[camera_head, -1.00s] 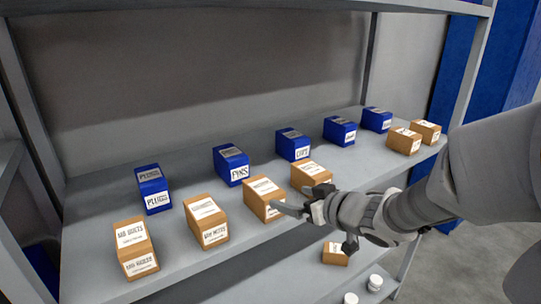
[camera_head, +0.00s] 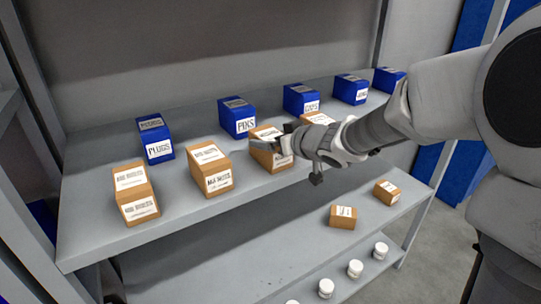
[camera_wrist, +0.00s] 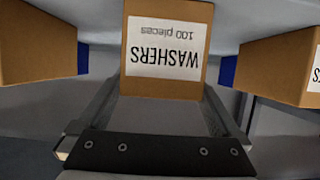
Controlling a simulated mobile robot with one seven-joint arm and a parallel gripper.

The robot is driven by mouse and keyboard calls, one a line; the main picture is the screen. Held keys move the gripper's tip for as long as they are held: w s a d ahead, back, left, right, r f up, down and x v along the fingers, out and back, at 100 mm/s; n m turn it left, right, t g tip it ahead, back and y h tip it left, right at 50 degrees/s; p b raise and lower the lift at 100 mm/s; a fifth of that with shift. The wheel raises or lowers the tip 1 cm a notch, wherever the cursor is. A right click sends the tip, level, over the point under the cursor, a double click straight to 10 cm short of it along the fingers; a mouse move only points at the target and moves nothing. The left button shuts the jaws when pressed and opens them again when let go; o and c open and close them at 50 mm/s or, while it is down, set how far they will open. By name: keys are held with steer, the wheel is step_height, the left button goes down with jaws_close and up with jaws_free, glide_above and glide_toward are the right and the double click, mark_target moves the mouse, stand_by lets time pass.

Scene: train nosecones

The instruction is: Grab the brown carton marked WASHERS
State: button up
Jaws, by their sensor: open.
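The brown carton marked WASHERS (camera_wrist: 165,50) is straight ahead in the wrist view, its white label upside down. In the head view this carton (camera_head: 267,159) stands in the front row of the upper shelf, partly covered by my gripper (camera_head: 279,138). My gripper is open and holds nothing. In the wrist view its two fingers (camera_wrist: 162,92) point at the carton, one near each side of its lower part in the picture. I cannot tell whether they touch it.
Brown cartons (camera_head: 211,170) stand in the front row, with a clear gap to the left of the WASHERS carton. Blue boxes (camera_head: 238,117) stand behind. An upright post (camera_head: 380,45) is at the back.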

steer(key=shift+w+a+f, duration=0.2)
steer(key=shift+w+a, duration=0.1)
steer(key=shift+w, duration=0.15)
steer(key=shift+c, duration=0.3)
